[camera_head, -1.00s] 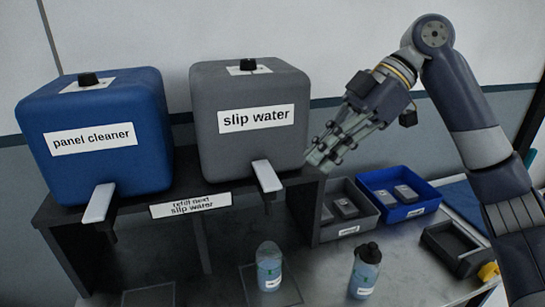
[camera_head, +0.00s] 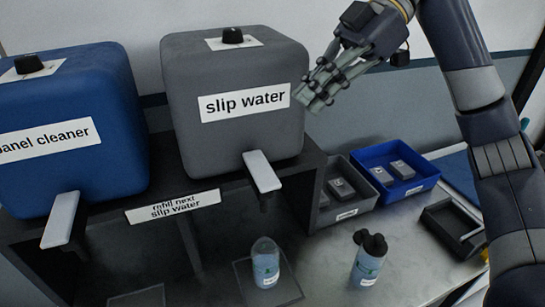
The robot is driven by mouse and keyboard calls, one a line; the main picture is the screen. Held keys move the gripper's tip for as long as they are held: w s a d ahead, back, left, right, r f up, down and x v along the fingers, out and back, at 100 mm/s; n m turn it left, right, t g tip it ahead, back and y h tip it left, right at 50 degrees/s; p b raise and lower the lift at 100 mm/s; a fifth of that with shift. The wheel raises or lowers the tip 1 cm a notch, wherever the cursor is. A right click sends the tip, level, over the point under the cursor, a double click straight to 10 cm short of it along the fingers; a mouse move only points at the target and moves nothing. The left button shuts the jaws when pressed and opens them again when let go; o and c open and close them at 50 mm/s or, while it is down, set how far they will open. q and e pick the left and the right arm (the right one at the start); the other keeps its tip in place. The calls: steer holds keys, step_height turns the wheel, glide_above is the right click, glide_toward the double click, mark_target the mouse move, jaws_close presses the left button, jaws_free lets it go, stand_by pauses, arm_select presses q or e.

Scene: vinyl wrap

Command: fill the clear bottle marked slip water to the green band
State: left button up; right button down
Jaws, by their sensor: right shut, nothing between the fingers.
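A clear bottle (camera_head: 265,263) stands upright on a square outlined spot on the bench, below the lever (camera_head: 262,171) of the grey slip water tank (camera_head: 236,130). It holds pale blue liquid; its green band shows small, and I cannot tell the exact level against it. A second bottle (camera_head: 367,264) with a black top stands to its right. My right gripper (camera_head: 313,98) is shut and empty, in the air beside the right side of the grey tank, above and right of the lever. My left gripper is not in view.
A blue panel cleaner tank (camera_head: 62,130) with its own lever (camera_head: 60,220) stands at the left on the dark shelf. The shelf sign (camera_head: 173,207) reads "refill next slip water". Grey (camera_head: 345,205) and blue (camera_head: 418,182) bins and a black tray (camera_head: 452,228) sit at the right.

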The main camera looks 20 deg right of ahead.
steer(key=p, duration=0.1)
glide_above(273, 178)
steer(key=d, duration=0.1)
step_height(273, 178, down, 6)
steer(key=f, duration=0.2)
steer(key=a+f, duration=0.1)
steer(key=f, duration=0.1)
steer(key=shift+f+p, duration=0.1)
steer(key=shift+p, duration=0.3)
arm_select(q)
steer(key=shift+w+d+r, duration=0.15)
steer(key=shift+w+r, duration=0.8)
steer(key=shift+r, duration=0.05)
arm_select(e)
steer(key=shift+f, duration=0.35)
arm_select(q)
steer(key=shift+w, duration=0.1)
arm_select(e)
steer(key=shift+f, duration=0.1)
